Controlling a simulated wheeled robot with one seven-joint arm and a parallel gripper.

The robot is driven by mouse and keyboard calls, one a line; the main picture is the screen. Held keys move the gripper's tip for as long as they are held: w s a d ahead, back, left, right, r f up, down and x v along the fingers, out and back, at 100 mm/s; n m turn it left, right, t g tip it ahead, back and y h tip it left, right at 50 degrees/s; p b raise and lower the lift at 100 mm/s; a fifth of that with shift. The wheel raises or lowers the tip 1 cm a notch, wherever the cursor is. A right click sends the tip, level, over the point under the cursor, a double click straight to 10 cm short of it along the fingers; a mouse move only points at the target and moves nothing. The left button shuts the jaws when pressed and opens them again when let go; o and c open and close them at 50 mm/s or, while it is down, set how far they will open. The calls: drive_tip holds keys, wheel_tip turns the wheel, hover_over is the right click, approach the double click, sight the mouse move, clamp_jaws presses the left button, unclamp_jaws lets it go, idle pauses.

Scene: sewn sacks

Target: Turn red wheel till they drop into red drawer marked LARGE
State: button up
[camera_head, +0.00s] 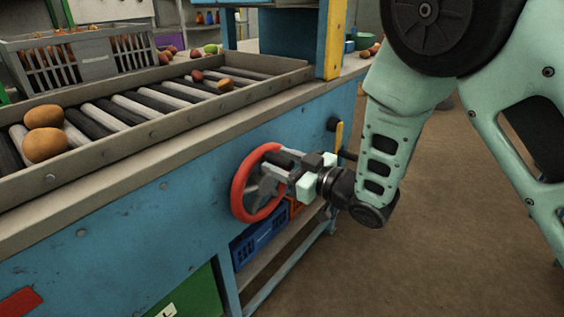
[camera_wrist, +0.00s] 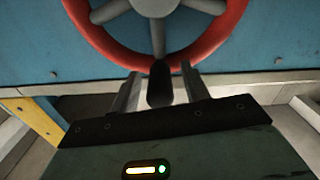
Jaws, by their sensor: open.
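The red wheel (camera_head: 239,193) is mounted upright on the blue side panel of the sorting bench, with grey spokes. It also fills the top of the wrist view (camera_wrist: 98,38). A black handle (camera_wrist: 160,84) sticks out from its lower rim in the wrist view. My gripper (camera_head: 284,171) is at the wheel's right side. In the wrist view its two fingers (camera_wrist: 160,92) stand apart on either side of the handle, with gaps visible. A red piece (camera_head: 20,303) shows at the lower left edge; I cannot tell whether it is the red drawer. No LARGE marking is readable.
Two brown round items (camera_head: 44,131) and several smaller ones lie on the roller tray (camera_head: 150,125). A green bin (camera_head: 192,296) with a partly cut label and a blue crate (camera_head: 262,246) sit below. Brown floor (camera_head: 440,250) is open at right.

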clamp_jaws()
